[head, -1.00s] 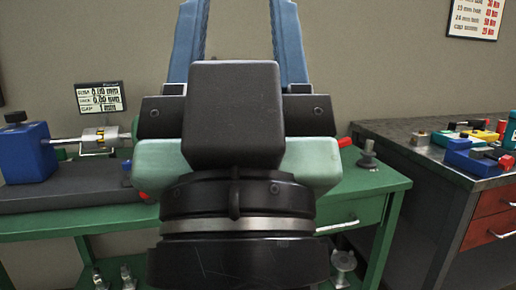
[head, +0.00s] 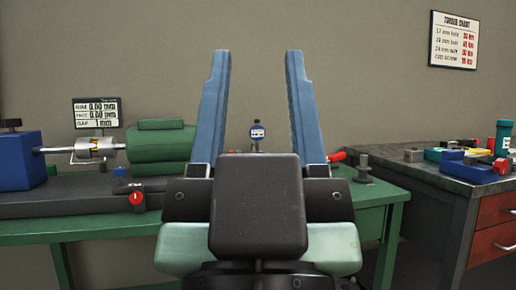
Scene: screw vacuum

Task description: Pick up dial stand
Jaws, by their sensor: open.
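The dial stand (head: 257,132) shows in the head view between my two fingers, on the far part of the green bench.
The green bench (head: 110,228) holds a machine with a green motor (head: 160,141) and a blue block (head: 20,160) at left. A grey post (head: 363,168) and a red handle (head: 337,157) are at right. A dark cabinet (head: 440,175) bears tools.

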